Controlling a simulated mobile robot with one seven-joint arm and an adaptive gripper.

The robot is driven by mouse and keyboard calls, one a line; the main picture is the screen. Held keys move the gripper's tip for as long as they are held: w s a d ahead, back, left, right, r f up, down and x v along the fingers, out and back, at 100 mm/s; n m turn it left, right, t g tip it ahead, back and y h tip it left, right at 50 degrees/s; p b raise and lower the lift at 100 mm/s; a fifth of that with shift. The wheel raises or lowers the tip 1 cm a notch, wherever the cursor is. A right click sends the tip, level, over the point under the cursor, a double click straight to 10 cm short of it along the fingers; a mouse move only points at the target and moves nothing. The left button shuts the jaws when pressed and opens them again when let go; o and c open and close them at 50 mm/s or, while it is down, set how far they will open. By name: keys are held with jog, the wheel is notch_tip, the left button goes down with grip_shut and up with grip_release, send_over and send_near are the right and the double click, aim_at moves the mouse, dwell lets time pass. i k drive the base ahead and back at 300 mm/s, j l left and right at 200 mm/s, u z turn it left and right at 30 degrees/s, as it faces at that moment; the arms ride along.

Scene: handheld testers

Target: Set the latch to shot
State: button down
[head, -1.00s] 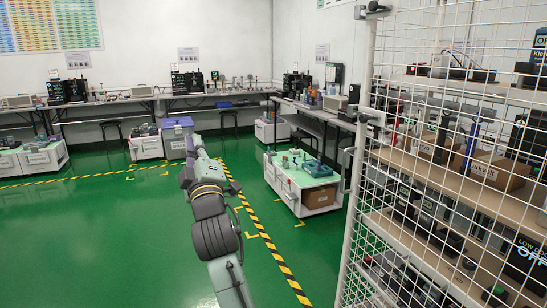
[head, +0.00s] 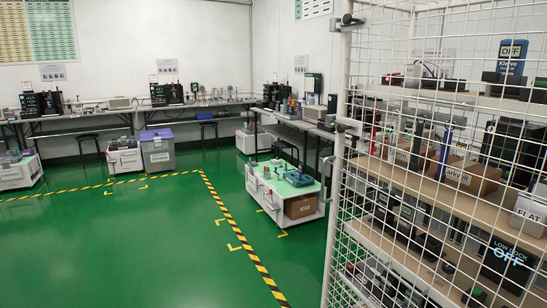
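A wire-mesh cage door with a white frame post (head: 341,90) stands at the right. A grey fitting (head: 349,127) sits on the post at mid height, and a curved grey handle (head: 326,170) hangs off its left side lower down. A dark-topped fitting (head: 349,20) is near the top of the post. I cannot tell which of these is the latch, nor whether its bolt is shot or drawn. My gripper and arm are out of view, so whether it is open or shut is hidden.
Shelves (head: 465,195) behind the mesh hold cartons and devices. A low white cart (head: 255,205) with a green top stands left of the cage. Workbenches (head: 130,107) line the back walls. The green floor (head: 120,250) is clear in front, with striped tape (head: 245,240) across it.

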aim_at(341, 128)
jog(key=i+l+z, duration=0.1)
jog(key=i+z, duration=0.4)
jog(key=i, duration=0.5)
